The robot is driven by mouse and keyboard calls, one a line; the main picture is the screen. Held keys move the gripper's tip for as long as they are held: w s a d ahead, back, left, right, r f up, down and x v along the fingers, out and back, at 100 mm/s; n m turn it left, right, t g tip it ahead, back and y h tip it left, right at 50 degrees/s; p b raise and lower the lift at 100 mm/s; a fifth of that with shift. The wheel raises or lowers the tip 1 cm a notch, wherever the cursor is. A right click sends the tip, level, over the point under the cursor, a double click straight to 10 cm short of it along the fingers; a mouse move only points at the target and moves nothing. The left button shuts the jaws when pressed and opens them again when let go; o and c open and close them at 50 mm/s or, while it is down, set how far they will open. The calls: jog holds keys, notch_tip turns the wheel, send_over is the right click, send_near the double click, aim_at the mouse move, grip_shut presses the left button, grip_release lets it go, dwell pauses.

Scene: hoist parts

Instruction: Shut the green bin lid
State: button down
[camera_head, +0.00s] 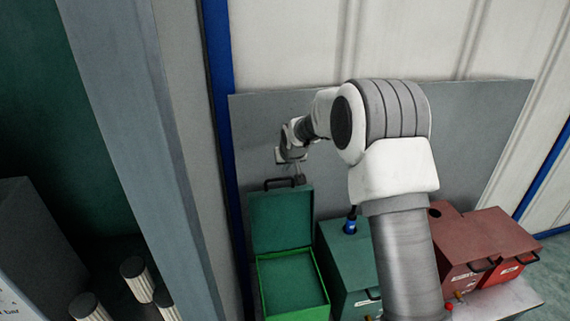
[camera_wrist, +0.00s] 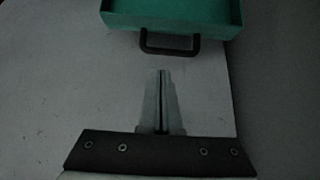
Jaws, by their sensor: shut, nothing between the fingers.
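The green bin (camera_head: 292,286) stands at the left of the row of boxes in the head view, with its bright green rim showing. Its lid (camera_head: 281,219) is open and stands up at the back, with a dark handle (camera_head: 281,183) on its top edge. In the wrist view the green lid (camera_wrist: 180,17) is at the top, with its handle (camera_wrist: 170,43) below it. My gripper (camera_wrist: 161,73) is shut and empty, its fingertips pointing toward the handle with a small gap in the picture. In the head view my gripper (camera_head: 298,178) is small and dark, close to the lid's handle; contact cannot be told.
A darker green box (camera_head: 348,262) with a blue-topped item (camera_head: 351,224) stands right of the bin. Red boxes (camera_head: 490,235) stand farther right. A grey panel (camera_head: 470,130) rises behind. A blue post (camera_head: 222,110) and a grey column (camera_head: 135,130) are to the left.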

jog(key=shift+p+x, duration=0.7)
jog(key=shift+x, duration=2.85)
jog(key=shift+s+b, duration=0.1)
jog(key=shift+b, duration=0.2)
